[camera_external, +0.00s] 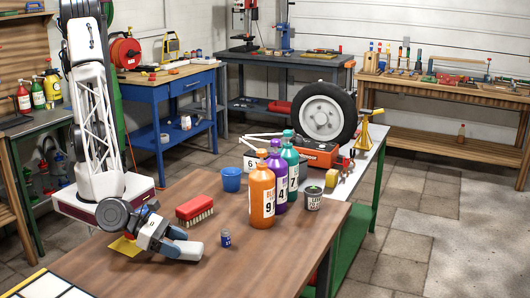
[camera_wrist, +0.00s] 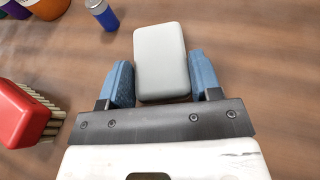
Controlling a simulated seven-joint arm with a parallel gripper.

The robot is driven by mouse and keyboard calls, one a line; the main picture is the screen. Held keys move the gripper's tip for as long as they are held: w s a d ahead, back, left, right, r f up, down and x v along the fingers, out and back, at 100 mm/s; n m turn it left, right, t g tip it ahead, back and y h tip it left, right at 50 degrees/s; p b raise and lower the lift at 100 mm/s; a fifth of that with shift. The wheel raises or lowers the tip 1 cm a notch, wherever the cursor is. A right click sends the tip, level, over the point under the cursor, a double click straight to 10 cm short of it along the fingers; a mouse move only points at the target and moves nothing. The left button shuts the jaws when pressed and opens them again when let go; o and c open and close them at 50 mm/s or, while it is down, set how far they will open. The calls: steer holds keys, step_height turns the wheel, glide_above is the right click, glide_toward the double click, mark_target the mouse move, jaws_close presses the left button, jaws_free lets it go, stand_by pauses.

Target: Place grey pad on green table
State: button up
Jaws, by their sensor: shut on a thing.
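The grey pad (camera_external: 189,251), a light rounded block, is at the front of the brown wooden table. It also shows in the wrist view (camera_wrist: 161,60). My gripper (camera_external: 178,244) is shut on it, with a blue finger on each of its long sides; the fingers flank it in the wrist view (camera_wrist: 161,75). I cannot tell whether the pad touches the wood or is just above it. The green table (camera_external: 368,166), with a pale top and green legs, stands behind and right of the wooden table.
Orange (camera_external: 262,198), purple (camera_external: 278,182) and teal (camera_external: 291,168) bottles stand between my gripper and the green table. A red brush (camera_external: 194,210), blue cup (camera_external: 231,179), small blue can (camera_external: 226,239) and dark pot (camera_external: 313,199) are nearby. A wheel (camera_external: 322,112) and red toolbox (camera_external: 316,153) occupy the green table.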

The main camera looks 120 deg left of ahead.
steer(key=shift+f, duration=0.4)
steer(key=shift+f, duration=0.15)
steer(key=o, duration=0.9)
steer(key=shift+o, duration=0.2)
steer(key=shift+v, duration=3.8)
steer(key=shift+o, duration=0.3)
